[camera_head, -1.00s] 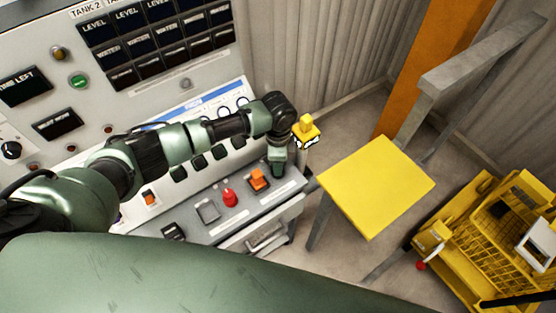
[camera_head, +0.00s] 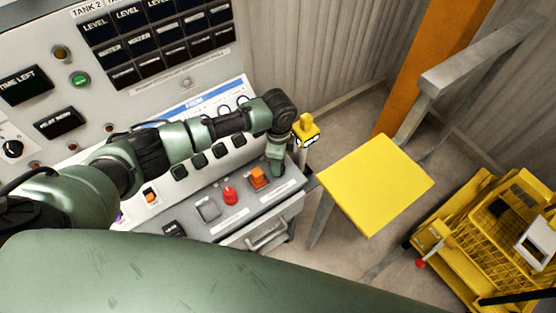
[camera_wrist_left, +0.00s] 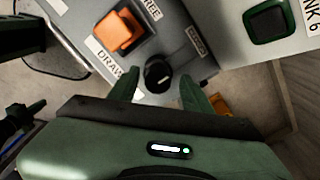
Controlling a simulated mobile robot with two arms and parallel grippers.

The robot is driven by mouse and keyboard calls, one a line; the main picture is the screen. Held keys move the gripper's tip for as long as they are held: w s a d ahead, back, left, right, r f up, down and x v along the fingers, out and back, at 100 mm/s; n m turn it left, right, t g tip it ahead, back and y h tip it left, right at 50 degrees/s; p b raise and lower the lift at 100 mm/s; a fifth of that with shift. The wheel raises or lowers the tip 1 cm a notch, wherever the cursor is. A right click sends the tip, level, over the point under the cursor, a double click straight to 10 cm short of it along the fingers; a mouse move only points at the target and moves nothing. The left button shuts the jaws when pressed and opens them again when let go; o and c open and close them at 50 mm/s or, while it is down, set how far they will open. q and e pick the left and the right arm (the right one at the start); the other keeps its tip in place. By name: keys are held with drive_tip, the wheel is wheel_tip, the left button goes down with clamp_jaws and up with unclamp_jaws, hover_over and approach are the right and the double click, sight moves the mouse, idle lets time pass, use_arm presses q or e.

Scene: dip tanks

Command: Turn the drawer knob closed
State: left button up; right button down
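The black drawer knob (camera_wrist_left: 157,74) shows in the left wrist view, with a small white line on its face. It sits on the grey panel near the panel's edge, beside a partly hidden label that starts "DRAW". My left gripper (camera_wrist_left: 161,84) is open, with one green finger on each side of the knob; I cannot tell if they touch it. In the head view my left gripper (camera_head: 277,169) points down at the panel's right end and hides the knob. The drawer front (camera_head: 262,234) with its metal handle is below the panel. My right gripper is not in view.
An orange switch (camera_head: 258,178) is close to the left gripper and also shows in the wrist view (camera_wrist_left: 118,32). A red button (camera_head: 230,195) is further left. A yellow-topped stool (camera_head: 376,184) and a yellow cart (camera_head: 490,240) stand to the right.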

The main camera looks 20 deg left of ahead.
use_arm(q)
drive_tip(key=shift+s+f, duration=0.1)
wheel_tip(320, 180, up, 8)
drive_tip(key=shift+f+b, duration=0.1)
drive_tip(key=shift+b, duration=0.55)
idle(0.4)
